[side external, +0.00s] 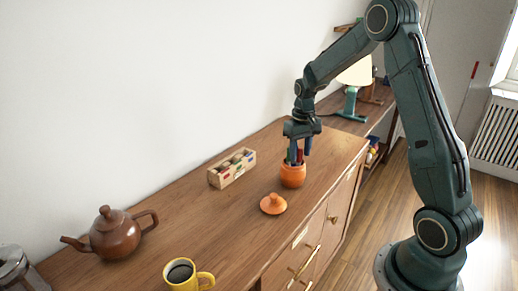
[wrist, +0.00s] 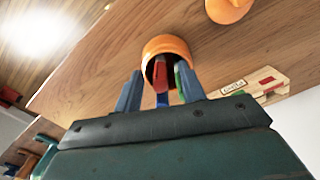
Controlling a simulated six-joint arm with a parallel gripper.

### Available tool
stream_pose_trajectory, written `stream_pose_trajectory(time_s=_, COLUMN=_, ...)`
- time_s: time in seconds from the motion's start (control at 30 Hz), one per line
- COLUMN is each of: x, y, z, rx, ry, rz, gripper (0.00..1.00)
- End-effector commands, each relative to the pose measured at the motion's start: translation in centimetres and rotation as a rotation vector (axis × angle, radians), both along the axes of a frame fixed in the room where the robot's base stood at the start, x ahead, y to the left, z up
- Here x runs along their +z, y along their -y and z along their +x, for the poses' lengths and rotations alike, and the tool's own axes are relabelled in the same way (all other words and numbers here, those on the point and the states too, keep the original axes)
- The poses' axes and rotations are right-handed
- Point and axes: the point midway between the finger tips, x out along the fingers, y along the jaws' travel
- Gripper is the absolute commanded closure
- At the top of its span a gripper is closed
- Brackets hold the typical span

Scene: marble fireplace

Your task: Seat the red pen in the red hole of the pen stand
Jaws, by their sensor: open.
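The red pen (wrist: 160,73) stands in an orange pot (side external: 292,177) with a blue pen (wrist: 162,100) and a green pen (wrist: 181,92). The pot's round mouth shows in the wrist view (wrist: 166,43). My gripper (side external: 300,149) points down over the pot, its fingers open. In the wrist view the fingers (wrist: 159,86) stand either side of the pens, with the red pen between them; contact cannot be told. The wooden pen stand (side external: 231,168) has coloured marks and sits left of the pot; its holes are too small to make out. Part of it shows in the wrist view (wrist: 270,82).
An orange lid (side external: 273,204) lies in front of the pot. A brown teapot (side external: 112,233) and a yellow mug (side external: 184,276) stand farther left on the wooden cabinet top (side external: 180,215). A lamp (side external: 352,95) stands behind. The top between stand and teapot is clear.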

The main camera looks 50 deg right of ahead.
Motion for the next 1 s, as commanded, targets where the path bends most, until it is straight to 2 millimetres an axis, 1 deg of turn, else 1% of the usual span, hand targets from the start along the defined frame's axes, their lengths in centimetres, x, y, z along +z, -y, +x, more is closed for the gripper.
stream_pose_trajectory(time_s=0.13, x=0.0, y=0.0, z=0.0, rx=0.000, ry=0.000, rz=0.000, gripper=0.60)
stream_pose_trajectory(time_s=0.17, x=0.0, y=0.0, z=0.0, rx=0.000, ry=0.000, rz=0.000, gripper=0.62)
stream_pose_trajectory(time_s=0.3, x=0.0, y=0.0, z=0.0, rx=0.000, ry=0.000, rz=0.000, gripper=0.89)
stream_pose_trajectory(time_s=0.37, x=0.0, y=0.0, z=0.0, rx=0.000, ry=0.000, rz=0.000, gripper=1.00)
stream_pose_trajectory(time_s=0.77, x=0.2, y=0.0, z=0.0, rx=0.000, ry=0.000, rz=0.000, gripper=1.00)
stream_pose_trajectory(time_s=0.87, x=0.6, y=0.0, z=0.0, rx=0.000, ry=0.001, rz=0.000, gripper=1.00)
stream_pose_trajectory(time_s=1.0, x=1.7, y=0.0, z=0.1, rx=0.000, ry=0.004, rz=-0.002, gripper=1.00)
